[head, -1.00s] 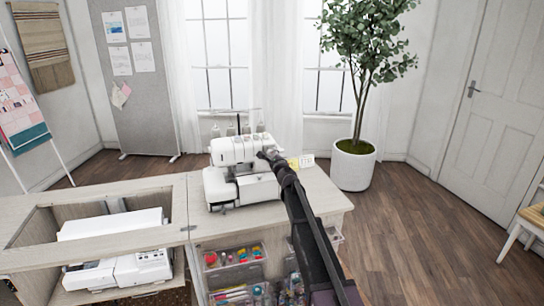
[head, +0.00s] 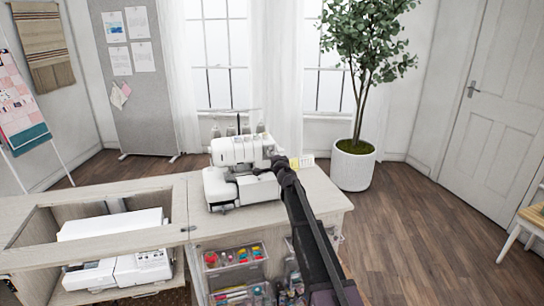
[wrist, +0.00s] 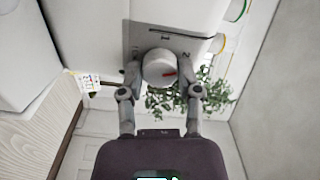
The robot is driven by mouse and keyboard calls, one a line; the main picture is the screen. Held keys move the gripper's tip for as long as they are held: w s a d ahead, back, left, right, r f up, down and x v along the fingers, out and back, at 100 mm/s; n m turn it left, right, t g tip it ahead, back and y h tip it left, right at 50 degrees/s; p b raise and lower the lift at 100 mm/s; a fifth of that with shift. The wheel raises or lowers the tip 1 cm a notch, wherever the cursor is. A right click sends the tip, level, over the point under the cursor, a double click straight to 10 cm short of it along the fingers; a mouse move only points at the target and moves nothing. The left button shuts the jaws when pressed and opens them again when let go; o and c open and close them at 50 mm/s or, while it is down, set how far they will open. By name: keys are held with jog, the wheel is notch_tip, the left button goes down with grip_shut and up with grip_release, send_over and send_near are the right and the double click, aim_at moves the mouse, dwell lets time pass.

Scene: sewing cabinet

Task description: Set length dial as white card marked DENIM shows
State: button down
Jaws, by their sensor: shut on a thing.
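The white sewing machine (head: 222,185) with several thread cones stands on the cabinet top. In the wrist view a white round dial (wrist: 156,64) with a red mark sits on the machine's side (wrist: 170,25). My gripper (wrist: 159,72) is shut on this dial, one finger on each side. In the head view my gripper (head: 277,165) is at the machine's right side, and the dial is hidden there. A small white card (head: 307,161) stands behind my arm at the right; its writing is too small to read. A card also shows in the wrist view (wrist: 88,82).
A yellow item (head: 294,163) is beside the card. The cabinet top (head: 325,195) is clear at the right front. A second white machine (head: 115,250) sits in the open well at left. Drawers with coloured supplies (head: 233,256) are below. A potted tree (head: 353,165) stands behind.

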jog(key=shift+w+n, duration=0.1)
jog(key=shift+n, duration=0.4)
jog(key=shift+c, duration=1.5)
grip_release()
jog(key=shift+s, duration=0.25)
jog(key=v, duration=1.1)
jog(key=shift+s, duration=0.35)
jog(key=shift+d, duration=0.15)
